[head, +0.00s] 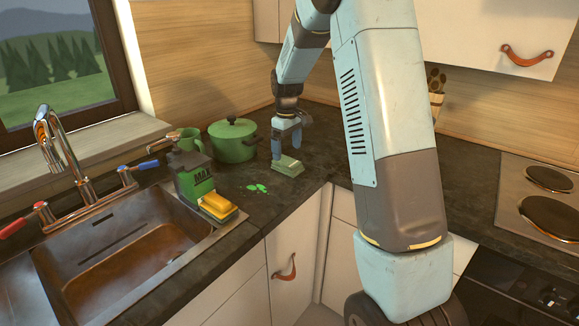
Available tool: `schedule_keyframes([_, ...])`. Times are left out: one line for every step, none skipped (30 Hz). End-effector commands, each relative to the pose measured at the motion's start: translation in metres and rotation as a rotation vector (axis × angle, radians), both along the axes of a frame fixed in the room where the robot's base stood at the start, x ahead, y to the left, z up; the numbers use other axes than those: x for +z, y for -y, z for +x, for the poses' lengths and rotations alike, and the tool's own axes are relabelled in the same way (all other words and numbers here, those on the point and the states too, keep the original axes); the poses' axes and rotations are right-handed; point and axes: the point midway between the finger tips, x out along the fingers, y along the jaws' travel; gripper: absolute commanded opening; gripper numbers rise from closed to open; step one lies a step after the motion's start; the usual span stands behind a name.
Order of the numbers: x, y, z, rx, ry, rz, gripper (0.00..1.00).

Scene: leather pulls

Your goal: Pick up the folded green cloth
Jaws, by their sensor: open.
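The folded green cloth (278,173) lies on the dark countertop near the inner corner, just right of the green pot. My gripper (290,147) points down directly above the cloth, with its fingertips at or just over the cloth's upper part. The jaws are open. Whether the fingers touch the cloth cannot be told from this view.
A lidded green pot (233,142) stands close left of my gripper, with a green mug (187,141) behind left. Green spots (258,188) mark the countertop (300,190). A soap bottle (192,175) and yellow sponge (217,206) stand by the sink (125,250). A stove (540,200) is right.

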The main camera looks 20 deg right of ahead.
Motion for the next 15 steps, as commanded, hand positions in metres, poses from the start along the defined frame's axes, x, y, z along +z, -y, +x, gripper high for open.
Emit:
schedule_keyframes([-0.003,0.000,0.000,0.000,0.000,0.000,0.99])
schedule_keyframes([-0.004,0.000,0.000,0.000,0.000,0.000,0.99])
schedule_keyframes([-0.006,0.000,0.000,0.000,0.000,0.000,0.99])
schedule_keyframes([-0.007,0.000,0.000,0.000,0.000,0.000,0.99])
schedule_keyframes([-0.009,0.000,0.000,-0.001,-0.001,-0.001,0.99])
schedule_keyframes([-0.013,0.000,-0.001,-0.001,-0.002,0.000,0.99])
schedule_keyframes([-0.017,0.001,-0.001,-0.001,-0.003,0.000,0.99])
schedule_keyframes([-0.021,0.001,-0.001,-0.001,-0.004,0.000,0.99])
schedule_keyframes([-0.027,0.001,-0.001,-0.001,-0.002,0.000,0.99])
schedule_keyframes([-0.031,0.001,-0.001,-0.001,-0.003,0.000,0.99])
schedule_keyframes([-0.035,0.002,-0.001,-0.001,-0.004,0.000,0.99])
schedule_keyframes([-0.041,0.002,-0.001,0.000,-0.002,0.000,0.99])
schedule_keyframes([-0.044,0.002,-0.001,0.000,-0.002,0.000,0.99])
schedule_keyframes([-0.047,0.002,-0.001,0.000,-0.002,0.000,0.99])
schedule_keyframes([-0.051,0.002,-0.001,0.000,-0.001,0.000,0.99])
